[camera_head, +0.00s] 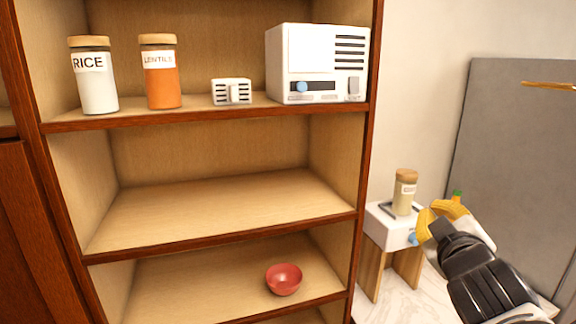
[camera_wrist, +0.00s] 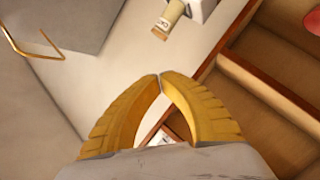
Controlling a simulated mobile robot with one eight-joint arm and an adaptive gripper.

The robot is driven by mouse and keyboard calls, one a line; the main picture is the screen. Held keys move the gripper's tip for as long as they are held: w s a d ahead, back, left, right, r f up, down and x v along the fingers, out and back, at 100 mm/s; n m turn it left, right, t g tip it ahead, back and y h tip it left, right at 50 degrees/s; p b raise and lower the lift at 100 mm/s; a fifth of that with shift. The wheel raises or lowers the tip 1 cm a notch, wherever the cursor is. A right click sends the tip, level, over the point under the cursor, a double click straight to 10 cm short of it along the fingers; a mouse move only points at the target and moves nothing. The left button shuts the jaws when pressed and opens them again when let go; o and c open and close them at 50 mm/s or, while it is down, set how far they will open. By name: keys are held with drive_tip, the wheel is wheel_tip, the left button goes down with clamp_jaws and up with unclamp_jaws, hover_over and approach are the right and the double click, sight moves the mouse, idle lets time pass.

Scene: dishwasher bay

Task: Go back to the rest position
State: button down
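My gripper (camera_head: 432,212) shows at the lower right in the head view, with its dark wrist below it. In the wrist view, its two yellow fingers (camera_wrist: 160,77) meet at the tips, with nothing visible between them. It appears in front of the wall beside the shelf unit (camera_head: 215,205), to the right of a labelled jar (camera_head: 404,193). The jar stands on a white appliance (camera_head: 392,228), which my gripper partly overlaps in the picture. I cannot tell how far apart the gripper and the appliance are.
A rice jar (camera_head: 98,95), a lentils jar (camera_head: 161,83), a small white box (camera_head: 231,92) and a large white appliance (camera_head: 318,60) stand on the upper shelf. The middle shelf is empty. A red bowl (camera_head: 284,279) sits on the lower shelf. A grey panel (camera_head: 510,150) stands at right.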

drive_tip(key=s+a+f+m+g+y+b, duration=0.1)
drive_tip(key=s+f+b, duration=0.4)
drive_tip(key=f, duration=0.7)
drive_tip(key=s+a+f+m+g+y+b, duration=0.1)
drive_tip(key=s+a+f+m+g+b, duration=0.2)
drive_tip(key=f, duration=1)
drive_tip(key=s+a+f+m+g+y+b, duration=0.2)
drive_tip(key=s+a+f+g+b, duration=0.3)
drive_tip(key=f, duration=0.8)
drive_tip(key=s+b, duration=0.2)
drive_tip(key=b, duration=0.1)
drive_tip(key=shift+s+a+f, duration=0.15)
drive_tip(key=shift+s+f, duration=0.05)
